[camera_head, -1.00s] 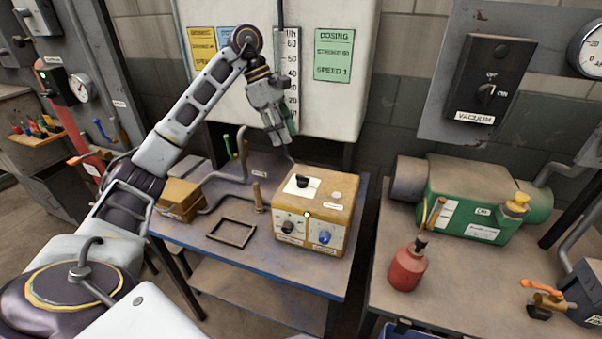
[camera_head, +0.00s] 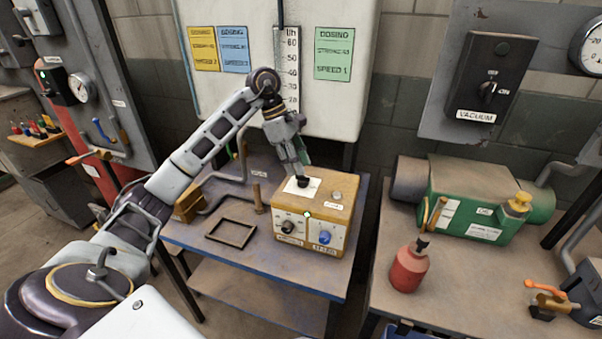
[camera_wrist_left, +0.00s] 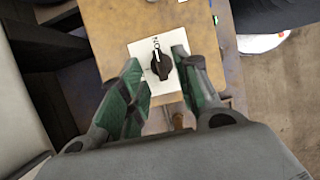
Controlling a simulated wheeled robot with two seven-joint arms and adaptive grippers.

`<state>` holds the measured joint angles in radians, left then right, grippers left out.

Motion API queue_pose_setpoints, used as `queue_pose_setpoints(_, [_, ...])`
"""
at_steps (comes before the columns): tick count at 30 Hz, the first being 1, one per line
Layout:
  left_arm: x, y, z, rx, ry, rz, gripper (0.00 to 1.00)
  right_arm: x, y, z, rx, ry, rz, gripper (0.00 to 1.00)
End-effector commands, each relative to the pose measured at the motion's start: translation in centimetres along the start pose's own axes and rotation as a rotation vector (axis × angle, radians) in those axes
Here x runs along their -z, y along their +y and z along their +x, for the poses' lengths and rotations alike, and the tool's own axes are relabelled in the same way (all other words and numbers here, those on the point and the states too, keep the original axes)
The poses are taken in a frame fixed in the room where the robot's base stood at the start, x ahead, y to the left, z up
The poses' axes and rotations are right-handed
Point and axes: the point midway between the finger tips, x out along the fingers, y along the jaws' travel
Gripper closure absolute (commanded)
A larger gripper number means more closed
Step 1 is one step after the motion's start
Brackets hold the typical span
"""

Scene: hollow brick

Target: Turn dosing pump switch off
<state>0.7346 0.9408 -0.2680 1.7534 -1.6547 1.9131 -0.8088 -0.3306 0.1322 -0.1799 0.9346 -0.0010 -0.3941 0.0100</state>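The dosing pump is a tan box (camera_head: 345,192) on the blue-edged table in the head view. Its black rotary switch (camera_head: 303,182) sits on a white plate (camera_head: 290,187) on the box top. In the left wrist view the switch (camera_wrist_left: 161,66) lies between and just ahead of the two green fingertips, with lettering beside its pointer. My left gripper (camera_head: 302,163) is right above the switch, pointing down, its fingers apart on either side. I cannot tell whether the fingers touch the knob. My right gripper is not in view.
The box front has a black knob (camera_head: 289,228), a blue knob (camera_head: 325,237) and a lit green lamp (camera_head: 307,214). An empty dark frame (camera_head: 231,232) lies left of it. A red bottle (camera_head: 408,268) and green vacuum pump (camera_head: 470,200) stand on the right table.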

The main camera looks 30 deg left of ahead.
Motion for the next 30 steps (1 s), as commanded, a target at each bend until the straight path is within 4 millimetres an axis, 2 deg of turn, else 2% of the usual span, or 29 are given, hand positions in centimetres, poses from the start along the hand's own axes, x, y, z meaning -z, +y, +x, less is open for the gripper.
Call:
queue_pose_setpoints(3, [0.0,-0.1,1.4,0.003,-0.001,0.000,0.68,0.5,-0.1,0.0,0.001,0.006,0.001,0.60])
queue_pose_setpoints(9, [0.0,0.0,2.9,0.001,0.000,0.000,0.68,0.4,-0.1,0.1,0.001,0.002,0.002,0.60])
queue_pose_setpoints(22, [0.0,0.0,3.4,0.000,-0.001,0.000,0.68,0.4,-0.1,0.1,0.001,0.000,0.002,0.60])
queue_pose_setpoints(29, [0.0,0.0,3.4,0.000,0.000,0.000,0.96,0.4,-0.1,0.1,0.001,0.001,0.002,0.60])
queue_pose_setpoints(30, [0.0,0.0,3.4,0.000,0.000,0.000,0.96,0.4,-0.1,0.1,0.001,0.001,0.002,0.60])
